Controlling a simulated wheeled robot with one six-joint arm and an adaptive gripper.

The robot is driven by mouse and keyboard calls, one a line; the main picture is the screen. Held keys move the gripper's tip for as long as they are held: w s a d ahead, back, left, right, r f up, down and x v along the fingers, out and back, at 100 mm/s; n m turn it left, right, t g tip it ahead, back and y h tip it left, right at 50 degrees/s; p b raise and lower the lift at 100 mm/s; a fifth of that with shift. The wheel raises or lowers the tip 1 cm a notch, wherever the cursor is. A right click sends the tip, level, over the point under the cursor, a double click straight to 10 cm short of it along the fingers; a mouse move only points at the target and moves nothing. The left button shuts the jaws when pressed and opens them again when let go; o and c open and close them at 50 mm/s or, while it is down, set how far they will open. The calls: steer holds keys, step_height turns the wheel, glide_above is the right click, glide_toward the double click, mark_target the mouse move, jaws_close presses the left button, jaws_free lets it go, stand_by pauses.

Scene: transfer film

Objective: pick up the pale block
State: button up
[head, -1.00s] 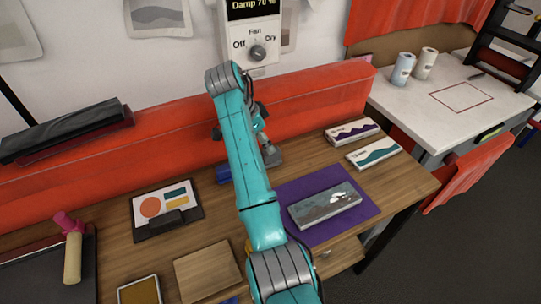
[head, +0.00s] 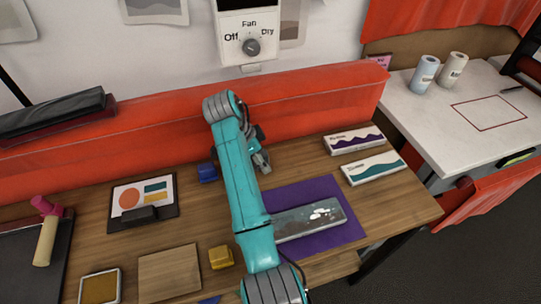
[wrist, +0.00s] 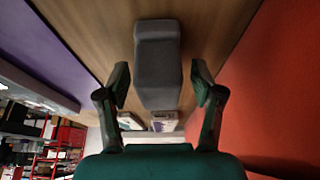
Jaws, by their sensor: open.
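A grey block lies on the wooden desk and shows in the wrist view (wrist: 158,60) between my fingers, with its far end beyond them. It looks more mid-grey than pale there. In the head view, only a small lighter grey part (head: 263,163) shows beside my arm, which hides much of that spot. My gripper (wrist: 160,84) is open, with one finger on either side of the block in the picture. I cannot tell whether the fingers touch it. My gripper also shows small in the head view (head: 257,147), partly hidden by my arm.
Two white boxes, one purple-patterned (head: 353,141) and one teal-patterned (head: 373,168), lie at right. A blue block (head: 207,173), yellow block (head: 221,258) and wooden plate (head: 168,273) are left. A red panel (head: 310,94) borders the back.

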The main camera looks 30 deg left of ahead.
steer(key=shift+f, duration=0.1)
steer(key=shift+w+d, duration=0.1)
steer(key=c, duration=1.2)
steer(key=shift+c, duration=0.2)
